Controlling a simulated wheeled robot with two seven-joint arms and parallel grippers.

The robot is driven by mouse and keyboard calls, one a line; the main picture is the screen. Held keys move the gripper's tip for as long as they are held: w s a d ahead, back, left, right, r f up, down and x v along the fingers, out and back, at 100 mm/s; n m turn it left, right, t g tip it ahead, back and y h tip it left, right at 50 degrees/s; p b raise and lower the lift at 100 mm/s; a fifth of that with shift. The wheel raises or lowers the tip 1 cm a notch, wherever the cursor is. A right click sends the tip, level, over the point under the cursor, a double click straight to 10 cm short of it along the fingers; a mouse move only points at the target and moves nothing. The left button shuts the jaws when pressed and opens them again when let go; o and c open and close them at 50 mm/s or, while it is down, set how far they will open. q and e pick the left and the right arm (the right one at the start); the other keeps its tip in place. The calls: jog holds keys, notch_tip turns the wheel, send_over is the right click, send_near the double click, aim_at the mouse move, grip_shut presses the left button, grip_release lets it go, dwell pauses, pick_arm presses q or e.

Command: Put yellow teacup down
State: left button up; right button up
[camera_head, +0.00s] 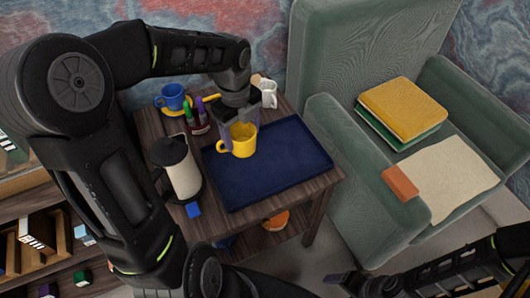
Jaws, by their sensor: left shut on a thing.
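The yellow teacup (243,141) is upright at the back left part of the dark blue tray (287,158), its handle pointing left. My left gripper (238,118) comes down from above and is shut on the teacup at its rim. I cannot tell whether the cup's base touches the tray. My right gripper (345,281) is at the bottom edge of the view, low and away from the table, and its jaws are too small and dark to read.
On the wooden side table (220,222) stand a white jug with a dark lid (181,170), a blue cup (173,97) on a yellow saucer, a pen holder (197,122) and a white cup (267,93). A green armchair (343,149) is on the right. The tray's right side is clear.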

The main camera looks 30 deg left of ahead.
pick_arm(q)
jog(key=b, duration=0.1)
send_over(245, 168)
notch_tip(245, 168, down, 6)
jog(key=shift+s+f, duration=0.1)
jog(key=shift+f, duration=0.05)
dwell(0.3)
jog(key=shift+f+b, duration=0.4)
jog(key=shift+f, duration=1.45)
jog(key=shift+f, duration=0.1)
jog(key=o, duration=1.5)
jog(key=shift+o, duration=0.2)
